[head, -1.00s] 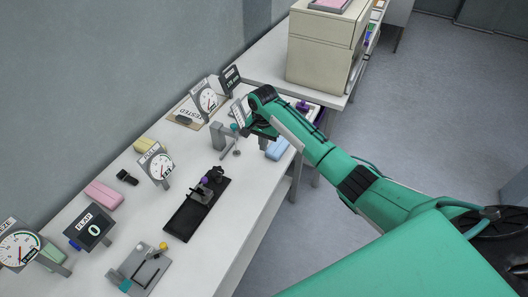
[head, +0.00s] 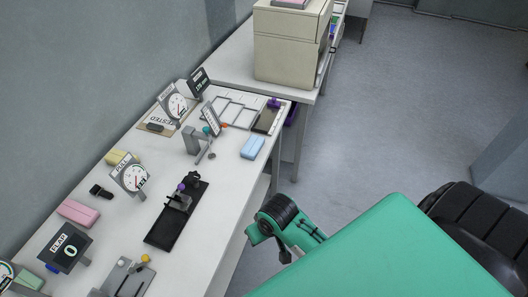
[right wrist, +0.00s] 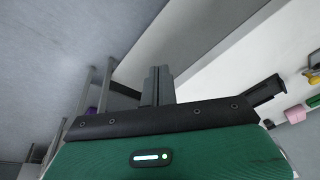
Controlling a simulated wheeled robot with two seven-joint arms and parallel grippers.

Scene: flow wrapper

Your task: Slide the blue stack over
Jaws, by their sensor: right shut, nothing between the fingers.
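The blue stack (head: 253,147), a light blue block, lies on the white table near its front edge, right of a grey post stand (head: 191,140). Nothing touches it. My right arm is folded low off the table's front edge in the head view, in front of the stack and apart from it; its fingers are hidden there. In the right wrist view my right gripper (right wrist: 158,86) is shut and empty, its two grey fingers together. My left gripper is not in view.
A white tray with dividers (head: 235,112) lies behind the stack, next to a dark pad (head: 266,120). A black fixture (head: 178,212), dial gauges (head: 130,177) and a pink block (head: 78,213) line the table to the left. A beige cabinet (head: 288,45) stands at the back.

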